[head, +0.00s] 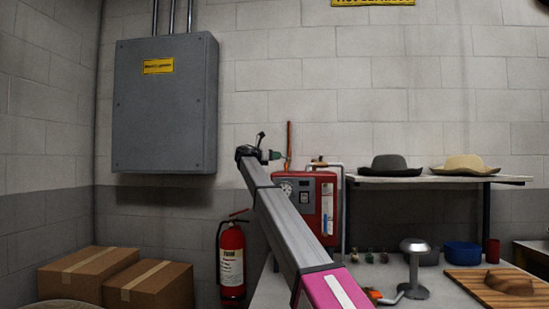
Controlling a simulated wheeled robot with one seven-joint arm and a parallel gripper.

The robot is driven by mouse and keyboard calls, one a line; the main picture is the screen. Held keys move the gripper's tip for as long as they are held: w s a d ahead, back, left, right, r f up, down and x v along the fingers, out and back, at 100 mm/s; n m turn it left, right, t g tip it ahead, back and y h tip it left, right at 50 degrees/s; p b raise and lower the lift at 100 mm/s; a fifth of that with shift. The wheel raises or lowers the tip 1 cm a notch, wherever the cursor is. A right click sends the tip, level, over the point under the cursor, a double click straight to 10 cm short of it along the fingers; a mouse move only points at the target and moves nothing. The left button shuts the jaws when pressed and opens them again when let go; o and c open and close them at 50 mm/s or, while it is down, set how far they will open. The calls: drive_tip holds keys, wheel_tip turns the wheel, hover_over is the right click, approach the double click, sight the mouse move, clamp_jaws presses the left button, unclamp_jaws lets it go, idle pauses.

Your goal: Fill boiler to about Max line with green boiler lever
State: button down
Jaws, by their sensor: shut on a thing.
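The boiler (309,217) is a red box on the work table, with a round gauge, dark panels and a blue-white level strip (327,213) on its front. The level in the strip is too small to read. The green boiler lever (274,155) shows above the boiler's upper left. My gripper (262,153) is at the lever's left end, shut on it. The fingertips are small and dark, so the exact grip is hard to see. My arm crosses in front of the boiler's left side.
A copper pipe (289,142) rises beside the lever. Right of the boiler, a shelf (433,180) holds a dark hat (390,167) and a tan hat (465,165). A metal stand (414,262) is on the table. A fire extinguisher (231,262) and boxes (150,286) stand left.

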drive_tip(key=n+t+y, duration=0.1)
drive_tip(key=s+d+n+t+y, duration=0.1)
drive_tip(key=t+y, duration=0.1)
drive_tip(key=s+d+n+t+y, duration=0.1)
drive_tip(key=n, duration=0.1)
drive_tip(key=shift+s+d+f+t+y, duration=0.1)
drive_tip(key=shift+s+t+y, duration=0.05)
drive_tip(key=shift+t+y, duration=0.2)
drive_tip(key=y, duration=0.1)
drive_tip(key=n+t+y, duration=0.1)
drive_tip(key=d+n+y, duration=0.1)
drive_tip(key=shift+s+t, duration=0.25)
drive_tip(key=shift+s+d+n+t+y, duration=0.1)
drive_tip(key=shift+d+n+t+y, duration=0.2)
drive_tip(key=shift+n+y, duration=0.55)
drive_tip(key=shift+d+n+t+y, duration=0.2)
drive_tip(key=shift+d+n+y, duration=0.25)
drive_tip(key=shift+y, duration=0.55)
drive_tip(key=shift+a, duration=0.1)
drive_tip(key=c, duration=1)
unclamp_jaws()
drive_tip(key=shift+c, duration=0.2)
drive_tip(key=shift+s, duration=0.1)
drive_tip(key=s+a, duration=0.2)
drive_tip(key=s, duration=0.8)
drive_tip(key=shift+s, duration=0.15)
